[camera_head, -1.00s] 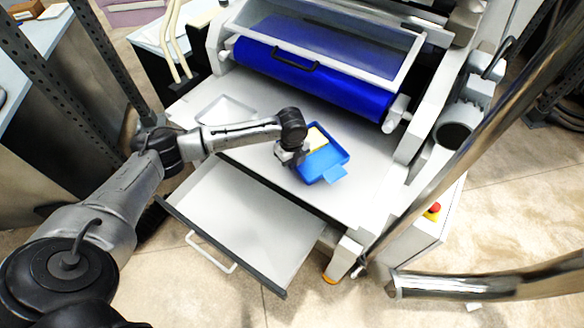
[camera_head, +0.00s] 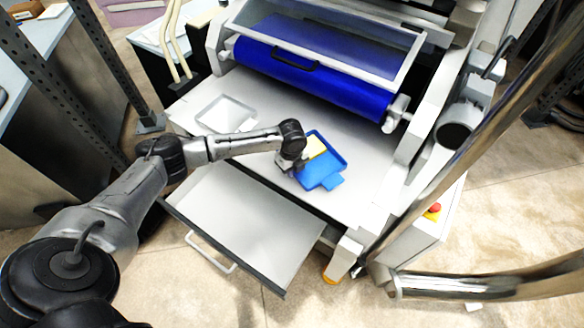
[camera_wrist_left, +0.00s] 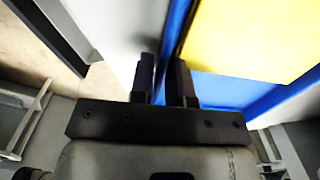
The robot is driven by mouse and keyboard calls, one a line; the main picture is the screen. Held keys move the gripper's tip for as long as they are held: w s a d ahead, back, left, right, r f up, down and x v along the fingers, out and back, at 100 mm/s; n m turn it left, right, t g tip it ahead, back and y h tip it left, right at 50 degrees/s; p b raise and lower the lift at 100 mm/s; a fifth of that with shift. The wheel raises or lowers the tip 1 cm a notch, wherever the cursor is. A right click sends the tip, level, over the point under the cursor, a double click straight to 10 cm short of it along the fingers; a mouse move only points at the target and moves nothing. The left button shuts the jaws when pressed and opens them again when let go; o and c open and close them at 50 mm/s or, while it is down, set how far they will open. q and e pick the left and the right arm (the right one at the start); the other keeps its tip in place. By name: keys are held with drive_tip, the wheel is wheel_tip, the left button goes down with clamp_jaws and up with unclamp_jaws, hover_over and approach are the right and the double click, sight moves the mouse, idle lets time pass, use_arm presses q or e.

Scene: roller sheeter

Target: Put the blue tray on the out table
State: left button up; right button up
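The blue tray (camera_head: 322,170) sits on or just above the white bed of the roller machine, with a yellow piece (camera_head: 315,147) inside it. My left gripper (camera_head: 287,162) is at the tray's left side. In the left wrist view, the two dark fingers (camera_wrist_left: 163,78) are close together with the tray's blue wall (camera_wrist_left: 172,45) between them, so they appear shut on it. The yellow piece (camera_wrist_left: 250,35) fills the upper right there. Which surface is the out table I cannot tell; light tables stand at the far left (camera_head: 45,32) and beside the machine (camera_head: 150,33). My right gripper is not in view.
An empty pale tray (camera_head: 225,114) lies on the bed at the left. The blue roller (camera_head: 310,80) and its clear guard are behind. An open drawer (camera_head: 245,215) juts out in front. Metal uprights (camera_head: 60,80) stand at the left.

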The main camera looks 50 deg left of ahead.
use_arm(q)
drive_tip(key=shift+o, duration=1.3)
drive_tip(key=shift+r, duration=0.1)
wheel_tip(320, 180, up, 12)
drive_tip(key=s+d+f+n+t+h, duration=0.1)
drive_tip(key=s+d+f+n, duration=0.2)
drive_tip(key=s+d+f, duration=0.45)
drive_tip(key=s+d+f+n+t+h, duration=0.15)
drive_tip(key=s+d+f, duration=0.3)
drive_tip(key=d, duration=0.65)
drive_tip(key=s+a+r+n+y, duration=0.1)
drive_tip(key=s+a+n+y, duration=0.1)
drive_tip(key=s+n, duration=1.1)
drive_tip(key=s+t, duration=0.1)
drive_tip(key=s, duration=0.3)
drive_tip(key=shift+s+p, duration=0.2)
drive_tip(key=shift+p, duration=0.1)
